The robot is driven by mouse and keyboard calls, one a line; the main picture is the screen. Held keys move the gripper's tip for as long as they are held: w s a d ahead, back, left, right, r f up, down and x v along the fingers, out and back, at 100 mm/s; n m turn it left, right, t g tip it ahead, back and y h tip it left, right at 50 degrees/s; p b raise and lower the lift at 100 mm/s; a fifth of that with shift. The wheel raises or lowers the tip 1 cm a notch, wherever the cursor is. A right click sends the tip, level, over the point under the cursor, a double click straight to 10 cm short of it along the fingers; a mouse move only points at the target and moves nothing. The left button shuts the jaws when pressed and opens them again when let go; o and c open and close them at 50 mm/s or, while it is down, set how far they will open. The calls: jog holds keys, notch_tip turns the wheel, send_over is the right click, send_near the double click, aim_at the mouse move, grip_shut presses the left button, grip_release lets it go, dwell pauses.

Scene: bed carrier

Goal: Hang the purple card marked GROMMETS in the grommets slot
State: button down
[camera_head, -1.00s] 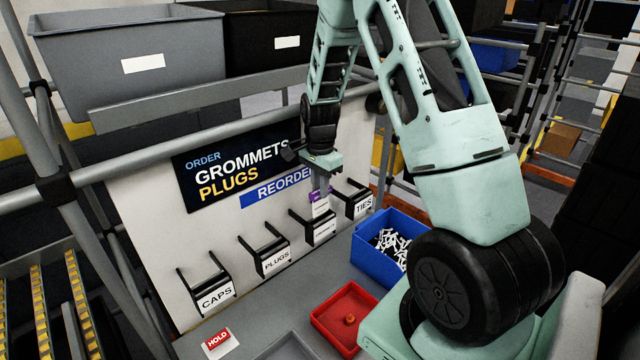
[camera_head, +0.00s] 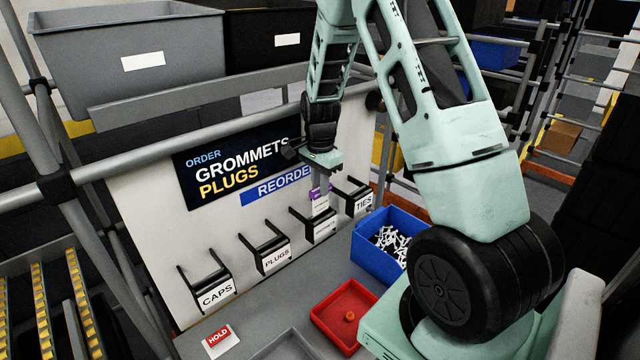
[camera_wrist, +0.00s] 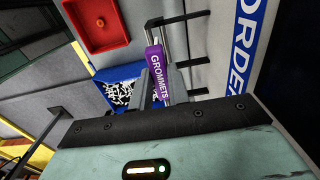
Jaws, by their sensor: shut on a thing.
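The purple card (camera_head: 315,193) has a white lower part in the head view. In the wrist view the purple card (camera_wrist: 157,70) shows the word GROMMETS. My gripper (camera_head: 322,188) is shut on the card, with a finger on each side of it in the wrist view (camera_wrist: 161,88). The slot between PLUGS and TIES (camera_head: 322,228) is a black two-armed holder with a white label too small to read surely. The card hangs upright at this slot, in front of the white panel. I cannot tell whether it touches the slot's arms.
The CAPS slot (camera_head: 217,294) and PLUGS slot (camera_head: 276,258) stand to the left, the TIES slot (camera_head: 363,202) to the right. A blue bin (camera_head: 372,262) of white parts and a red tray (camera_head: 331,335) sit in front. A HOLD card (camera_head: 219,338) lies on the bench.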

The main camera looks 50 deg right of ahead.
aim_at(320, 212)
jog(key=shift+f+b, duration=2.35)
jog(key=shift+f, duration=1.2)
jog(key=c, duration=1.3)
grip_release()
jog(key=shift+o, duration=0.2)
jog(key=shift+r, duration=0.15)
notch_tip(320, 212, up, 17)
jog(key=b, duration=0.3)
jog(key=shift+b, duration=0.35)
